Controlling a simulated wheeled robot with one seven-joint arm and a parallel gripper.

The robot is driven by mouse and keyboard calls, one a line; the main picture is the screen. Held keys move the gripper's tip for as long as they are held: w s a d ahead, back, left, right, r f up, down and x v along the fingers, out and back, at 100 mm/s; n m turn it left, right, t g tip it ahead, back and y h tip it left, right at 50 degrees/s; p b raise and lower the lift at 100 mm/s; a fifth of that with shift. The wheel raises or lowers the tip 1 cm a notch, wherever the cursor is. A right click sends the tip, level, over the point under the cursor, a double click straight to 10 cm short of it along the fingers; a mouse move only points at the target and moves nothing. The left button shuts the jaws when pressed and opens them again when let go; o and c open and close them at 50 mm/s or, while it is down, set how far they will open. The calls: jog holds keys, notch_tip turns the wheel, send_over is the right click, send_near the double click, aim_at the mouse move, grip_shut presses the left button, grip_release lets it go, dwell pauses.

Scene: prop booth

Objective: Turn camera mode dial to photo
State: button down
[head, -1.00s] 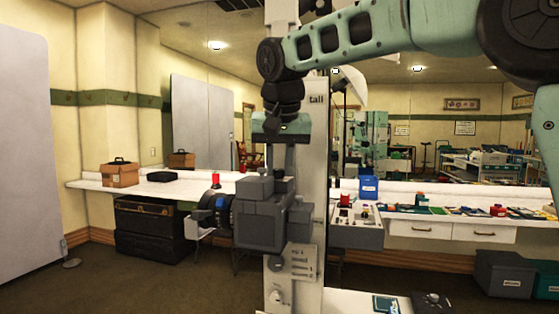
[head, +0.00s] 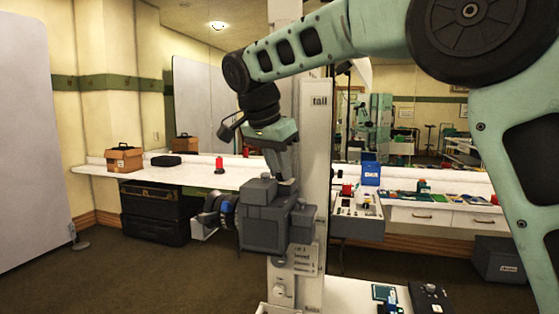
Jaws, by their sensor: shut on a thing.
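A dark grey camera (head: 265,226) with a large black lens pointing left is mounted in front of a pale upright column. My gripper (head: 287,180) reaches down from above to the right part of the camera's top. Its fingers are shut on the mode dial there. The fingers and the small size of the picture hide the dial, so I cannot read its marks or which mode it points to.
The pale column (head: 314,170) marked "tall" stands right behind the camera. A white counter (head: 110,167) runs along the mirror wall with a brown box (head: 124,159) and a red object (head: 219,165).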

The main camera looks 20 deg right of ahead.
jog(key=shift+m, duration=0.5)
jog(key=c, duration=1.2)
grip_release()
jog(key=shift+c, duration=0.2)
jog(key=shift+r, duration=0.1)
jog(key=p+v, duration=0.3)
jog(key=v, duration=1.4)
jog(key=shift+w+a, duration=0.15)
jog(key=shift+w, duration=0.25)
jog(key=shift+r, duration=0.15)
